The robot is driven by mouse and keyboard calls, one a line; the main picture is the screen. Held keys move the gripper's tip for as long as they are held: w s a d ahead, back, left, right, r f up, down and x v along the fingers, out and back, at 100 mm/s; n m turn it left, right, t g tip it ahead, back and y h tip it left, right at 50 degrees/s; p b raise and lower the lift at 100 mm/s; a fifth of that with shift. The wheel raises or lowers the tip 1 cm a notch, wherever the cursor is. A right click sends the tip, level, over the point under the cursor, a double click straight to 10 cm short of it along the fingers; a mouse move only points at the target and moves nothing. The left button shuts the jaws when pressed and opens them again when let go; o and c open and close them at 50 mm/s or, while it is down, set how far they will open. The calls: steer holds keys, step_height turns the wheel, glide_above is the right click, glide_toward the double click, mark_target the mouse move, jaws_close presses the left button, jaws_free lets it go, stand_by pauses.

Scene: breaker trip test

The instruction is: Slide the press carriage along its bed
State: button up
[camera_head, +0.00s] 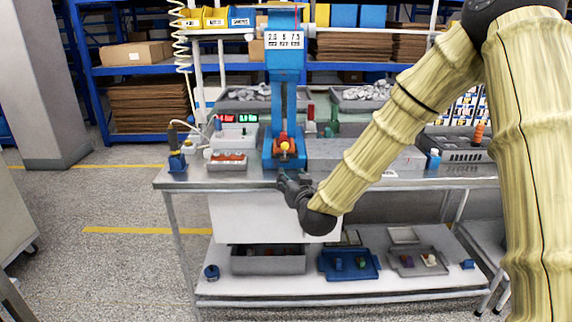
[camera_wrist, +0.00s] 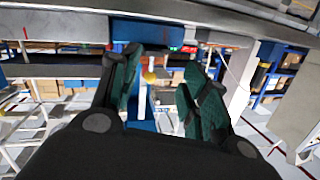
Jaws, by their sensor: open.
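A blue press (camera_head: 286,62) with a number plate stands at the back of the steel workbench. At its foot is a blue bed (camera_head: 270,158). A small red carriage-like part with a yellow knob (camera_head: 285,146) sits on it. My gripper (camera_head: 287,180) is at the bench's front edge, just in front of and below the knob. In the wrist view my gripper (camera_wrist: 158,92) has its green-padded fingers spread apart. The yellow knob (camera_wrist: 150,77) appears between them, with blue parts behind. I see no contact; the gap to the knob is hard to judge.
On the workbench (camera_head: 385,181), a white control box (camera_head: 234,137) and a tray stand left of the press. A grey block (camera_head: 350,152) lies to its right, and a dark tray (camera_head: 455,147) is farther right. The lower shelf (camera_head: 310,290) holds several trays.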

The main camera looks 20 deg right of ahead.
steer(key=t+b, duration=0.1)
glide_toward(286, 147)
steer(key=shift+m+h, duration=0.3)
steer(key=shift+h, duration=0.1)
steer(key=w, duration=1)
steer(key=shift+d+f, duration=0.15)
steer(key=shift+d, duration=0.05)
steer(key=shift+c, duration=0.3)
jaws_close()
